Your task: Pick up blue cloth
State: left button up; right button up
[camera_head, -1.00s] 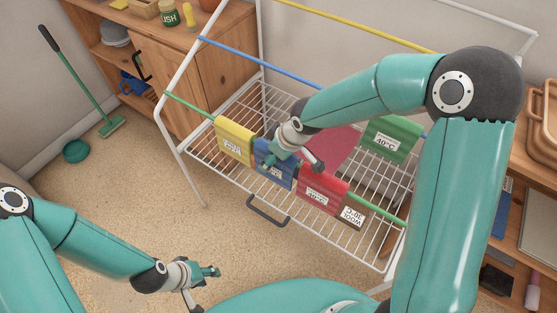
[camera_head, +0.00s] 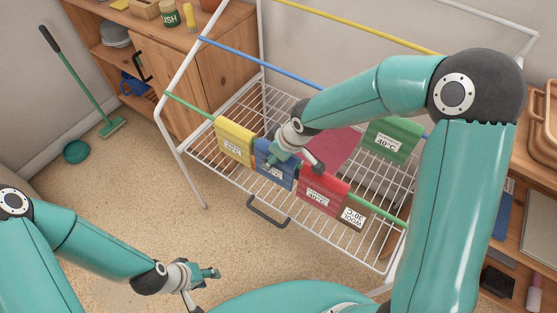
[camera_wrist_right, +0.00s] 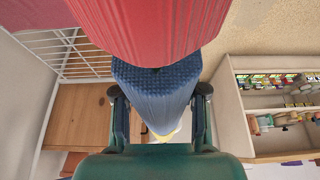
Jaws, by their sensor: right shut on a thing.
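The blue cloth (camera_head: 274,171) with a white label hangs over the green rod of the white drying rack, between a yellow cloth (camera_head: 235,142) and a red cloth (camera_head: 318,193). My right gripper (camera_head: 282,156) is at the upper part of the blue cloth and shut on it. In the right wrist view, the blue cloth (camera_wrist_right: 160,85) sits between the two dark fingers, with the red cloth (camera_wrist_right: 150,25) close in front. My left gripper (camera_head: 204,287) is low at the left, away from the rack. Its fingertips are too small to tell their opening.
The white rack (camera_head: 240,175) has a wire shelf, a blue rod (camera_head: 262,62) and a yellow rod (camera_head: 350,25). A brown cloth (camera_head: 353,216) and a green cloth (camera_head: 390,139) hang nearby. A wooden cabinet (camera_head: 205,75) stands at the back left. The left floor is mostly clear.

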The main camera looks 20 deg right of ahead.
jog(key=shift+r+p, duration=0.35)
jog(key=shift+p, duration=0.1)
notch_tip(320, 180, up, 20)
jog(key=p, duration=0.2)
jog(key=shift+f, duration=0.1)
